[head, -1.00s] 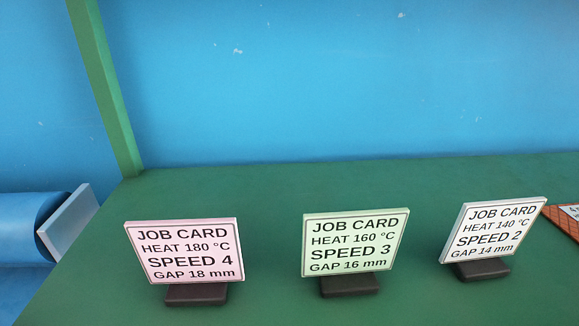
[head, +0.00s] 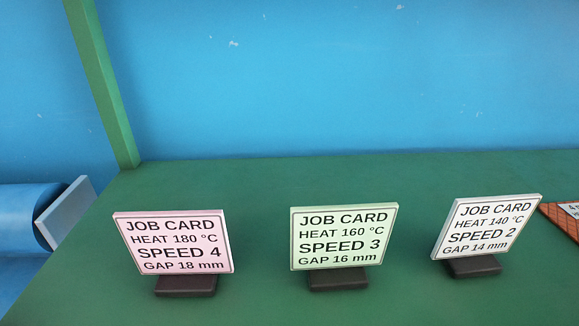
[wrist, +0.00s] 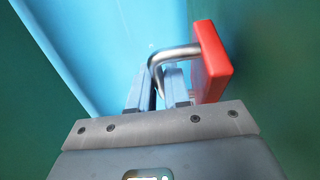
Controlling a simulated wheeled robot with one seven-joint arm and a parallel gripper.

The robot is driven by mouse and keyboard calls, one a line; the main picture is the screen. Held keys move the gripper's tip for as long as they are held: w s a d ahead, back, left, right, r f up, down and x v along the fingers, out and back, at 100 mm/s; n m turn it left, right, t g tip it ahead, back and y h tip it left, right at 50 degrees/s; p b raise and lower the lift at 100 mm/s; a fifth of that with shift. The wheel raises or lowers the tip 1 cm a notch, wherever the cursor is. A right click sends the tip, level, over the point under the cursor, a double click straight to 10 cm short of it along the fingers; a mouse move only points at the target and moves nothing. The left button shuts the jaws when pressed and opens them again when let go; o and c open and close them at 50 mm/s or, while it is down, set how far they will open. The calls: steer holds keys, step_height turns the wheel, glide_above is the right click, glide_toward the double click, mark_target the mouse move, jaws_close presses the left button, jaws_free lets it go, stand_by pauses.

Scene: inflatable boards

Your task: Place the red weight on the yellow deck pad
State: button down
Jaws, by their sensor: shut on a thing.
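The red weight (wrist: 215,62) shows in the wrist view, right of my fingers. It is a red block with a bent metal handle (wrist: 172,53). My gripper (wrist: 160,84) is shut on this handle, and the block hangs beside the fingers. I cannot tell from this view whether the weight touches anything else. The yellow deck pad is in neither view. The head view shows neither my gripper nor the weight.
In the head view three job cards, pink (head: 173,242), green (head: 343,236) and white (head: 487,228), stand on dark feet on a green table (head: 260,215). An orange-brown item (head: 560,222) is cut off at the right edge. A blue roll (head: 25,210) lies left.

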steer(key=shift+w+a+r, duration=0.15)
steer(key=shift+a+r, duration=0.05)
steer(key=shift+a, duration=0.9)
steer(key=shift+w+a+r, duration=0.15)
steer(key=shift+a, duration=0.2)
steer(key=shift+w+a+r, duration=0.1)
steer(key=shift+a, duration=0.25)
